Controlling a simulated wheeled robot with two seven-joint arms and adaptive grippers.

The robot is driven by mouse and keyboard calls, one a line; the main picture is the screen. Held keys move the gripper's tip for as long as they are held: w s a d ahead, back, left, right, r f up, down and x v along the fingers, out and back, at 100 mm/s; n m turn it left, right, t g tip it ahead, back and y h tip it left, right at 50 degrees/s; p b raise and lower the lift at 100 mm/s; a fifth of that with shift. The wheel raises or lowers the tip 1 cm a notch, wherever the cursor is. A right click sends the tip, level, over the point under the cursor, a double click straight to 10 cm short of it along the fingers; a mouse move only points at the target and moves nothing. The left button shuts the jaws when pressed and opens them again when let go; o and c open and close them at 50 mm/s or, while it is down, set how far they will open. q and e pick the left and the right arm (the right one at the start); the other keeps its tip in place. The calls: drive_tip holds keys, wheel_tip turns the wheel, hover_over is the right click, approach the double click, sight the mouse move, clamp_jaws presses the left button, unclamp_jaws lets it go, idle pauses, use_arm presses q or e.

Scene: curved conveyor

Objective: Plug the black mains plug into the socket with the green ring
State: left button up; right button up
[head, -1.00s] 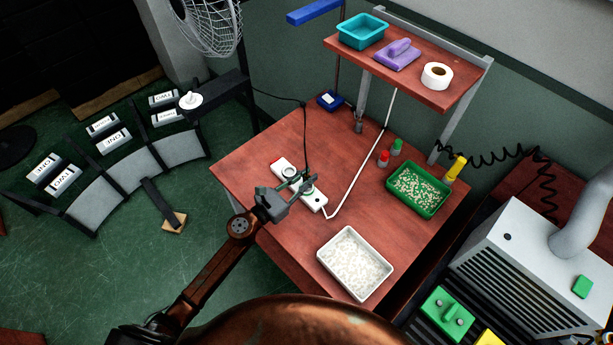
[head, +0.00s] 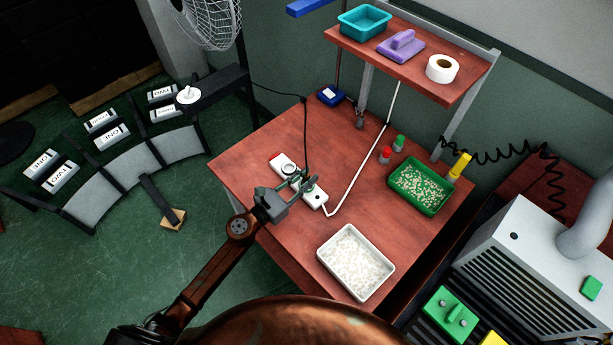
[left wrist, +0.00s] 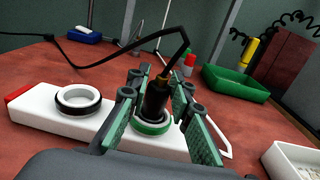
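The white socket strip (head: 283,163) lies on the red-brown table, with a red end at its far left. In the left wrist view the black mains plug (left wrist: 155,99) stands upright at the socket with the green ring (left wrist: 153,127), its lower end inside the ring; how deep it sits is hard to tell. Its black cable rises from the top and bends left. My left gripper (left wrist: 160,104) has one green-padded finger on each side of the plug. The fingers look apart, with narrow gaps beside the plug. It also shows over the strip in the head view (head: 297,184). My right gripper is out of view.
A second socket with a dark ring (left wrist: 78,97) is left of the plug. A white tray (head: 325,262) lies in front, and a green tray (head: 420,211) with small bottles is to the right. A shelf (head: 440,84) overhangs the back. A white cord runs from the strip.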

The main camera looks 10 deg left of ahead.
use_arm(q)
drive_tip(key=o, duration=0.4)
drive_tip(key=v, duration=1.2)
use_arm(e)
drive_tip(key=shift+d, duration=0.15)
